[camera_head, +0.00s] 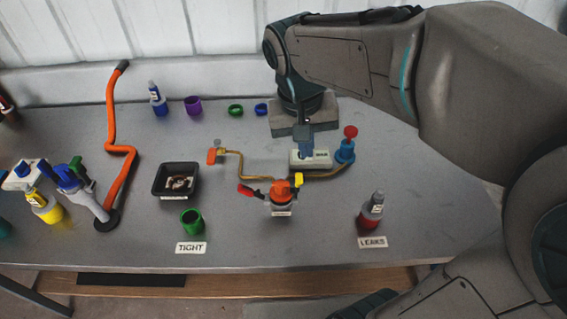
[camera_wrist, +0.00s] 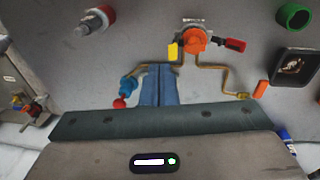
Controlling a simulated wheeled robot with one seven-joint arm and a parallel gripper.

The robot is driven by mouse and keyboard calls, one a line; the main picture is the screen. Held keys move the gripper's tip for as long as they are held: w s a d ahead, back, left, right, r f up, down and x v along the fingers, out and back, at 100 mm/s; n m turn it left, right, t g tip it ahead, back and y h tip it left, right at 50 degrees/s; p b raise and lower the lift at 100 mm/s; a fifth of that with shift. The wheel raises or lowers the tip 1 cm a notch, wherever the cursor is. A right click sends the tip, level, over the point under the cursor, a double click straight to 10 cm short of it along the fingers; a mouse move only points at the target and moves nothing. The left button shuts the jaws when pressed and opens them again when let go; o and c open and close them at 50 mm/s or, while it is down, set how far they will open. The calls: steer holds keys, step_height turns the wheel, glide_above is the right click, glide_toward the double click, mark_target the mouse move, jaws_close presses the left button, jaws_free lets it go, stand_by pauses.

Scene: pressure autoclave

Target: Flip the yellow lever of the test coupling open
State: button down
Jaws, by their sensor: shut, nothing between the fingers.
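The test coupling, an orange-topped grey fitting (camera_head: 281,192), stands at the middle front of the table. It shows upside down in the wrist view (camera_wrist: 195,40). Its yellow lever (camera_head: 298,181) sticks up on the right side; in the wrist view the lever (camera_wrist: 173,51) is left of the orange body. A red handle (camera_head: 246,191) is on the other side. My gripper (camera_head: 306,154) points down above a pale block, behind and slightly right of the coupling, apart from the lever. Its blue fingers (camera_wrist: 160,68) are together and empty.
Copper pipes run from an orange-red tap (camera_head: 213,155) and a blue valve with a red knob (camera_head: 345,151). The pale block (camera_head: 323,159) lies under my gripper.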

steer(key=w+a+f+h+b, duration=0.1)
steer(key=w+a+f, duration=0.1)
steer(key=a, duration=0.3)
steer(key=w+a+f+g+h+b, duration=0.1)
steer(key=w+a+f, duration=0.1)
steer(key=a, duration=0.4)
steer(key=shift+w+a+h+b, duration=0.15)
steer(key=shift+w+h+b, duration=0.15)
steer(key=shift+h+b, duration=0.1)
steer(key=shift+f, duration=0.2)
